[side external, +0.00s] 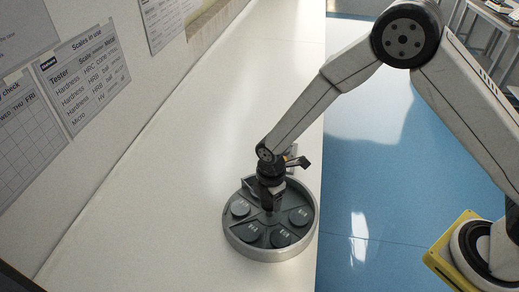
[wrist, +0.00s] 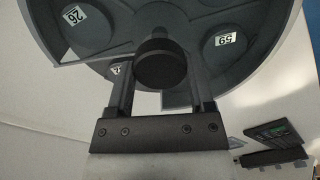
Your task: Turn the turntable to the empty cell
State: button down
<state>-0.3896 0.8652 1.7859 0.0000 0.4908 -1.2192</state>
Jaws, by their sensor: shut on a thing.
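The round grey turntable (side external: 232,246) lies on the pale bench near its right edge. Thin walls divide it into cells, and several dark discs with small white labels sit in them. My gripper (side external: 268,203) points down over its middle. In the wrist view the dark round centre knob (wrist: 160,66) lies between the two fingers, and the gripper is shut on it. Labelled discs show at the upper left (wrist: 88,28) and upper right (wrist: 223,42) there. Another label is partly hidden behind the left finger. My gripper covers part of the turntable's far side, so I cannot tell which cell is empty.
A wall with printed sheets (side external: 84,78) runs along the left.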

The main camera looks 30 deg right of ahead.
aim_at(270, 200)
grip_release()
jog(key=shift+r, duration=0.2)
jog(key=shift+r, duration=3.75)
jog(key=shift+d, duration=0.1)
jog(key=s+d+r+m+t, duration=0.1)
jog(key=s+d+r+m, duration=0.3)
jog(key=s+d+m, duration=0.2)
jog(key=s+d+r+m+t, duration=0.1)
jog(key=s+d+r+m, duration=0.2)
jog(key=s+d+m, duration=0.4)
jog(key=d+m, duration=0.3)
jog(key=m, duration=0.2)
jog(key=shift+d+r+t, duration=0.3)
jog(key=shift+d+r, duration=0.05)
jog(key=shift+d, duration=0.05)
